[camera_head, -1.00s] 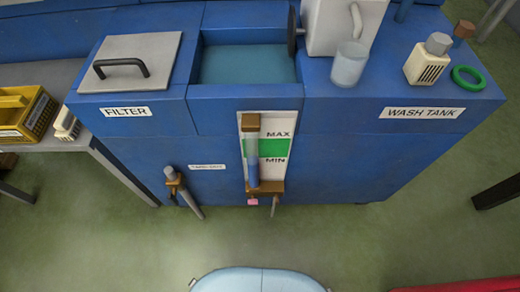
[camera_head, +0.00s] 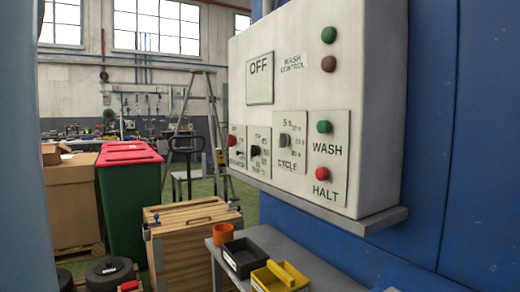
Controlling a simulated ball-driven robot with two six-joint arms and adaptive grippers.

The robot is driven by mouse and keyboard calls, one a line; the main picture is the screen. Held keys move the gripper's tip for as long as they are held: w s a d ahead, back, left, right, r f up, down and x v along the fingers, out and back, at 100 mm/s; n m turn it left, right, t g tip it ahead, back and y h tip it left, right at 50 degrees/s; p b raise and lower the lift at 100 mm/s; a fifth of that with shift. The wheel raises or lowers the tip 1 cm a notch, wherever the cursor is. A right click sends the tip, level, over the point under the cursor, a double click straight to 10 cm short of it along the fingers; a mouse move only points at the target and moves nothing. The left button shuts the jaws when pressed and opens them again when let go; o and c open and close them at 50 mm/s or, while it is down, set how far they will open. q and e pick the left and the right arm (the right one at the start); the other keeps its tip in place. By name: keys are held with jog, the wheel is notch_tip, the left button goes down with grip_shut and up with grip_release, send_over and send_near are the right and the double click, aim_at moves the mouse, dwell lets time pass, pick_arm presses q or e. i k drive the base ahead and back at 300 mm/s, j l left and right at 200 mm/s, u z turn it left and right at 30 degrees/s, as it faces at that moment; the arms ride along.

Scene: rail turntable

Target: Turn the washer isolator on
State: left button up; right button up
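The wash control panel (camera_head: 300,100) is a pale grey box on the blue wall of the washer, seen at a slant from its left. A red knob (camera_head: 232,141) sits on the leftmost small plate, and its label looks like "isolator" but is too small to read surely. The knob's exact position cannot be told. The display plate (camera_head: 260,79) on the panel reads OFF. Neither of my grippers is in view.
The panel also bears a black knob (camera_head: 255,151), a grey cycle knob (camera_head: 284,140), a green WASH button (camera_head: 324,127), a red HALT button (camera_head: 322,173) and two lamps. Below stands a grey bench (camera_head: 262,238) with small bins. A wooden crate (camera_head: 190,225) stands left.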

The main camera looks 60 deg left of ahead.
aim_at(232, 141)
jog(key=j+u, duration=0.1)
jog(key=u, duration=1.95)
jog(key=i+j, duration=0.3)
jog(key=i+j+z, duration=0.1)
jog(key=i+j, duration=0.2)
jog(key=j, duration=0.15)
jog(key=i+j, duration=0.25)
jog(key=j, duration=0.15)
jog(key=i+j+z, duration=0.1)
jog(key=i+j, duration=0.45)
jog(key=j, duration=0.25)
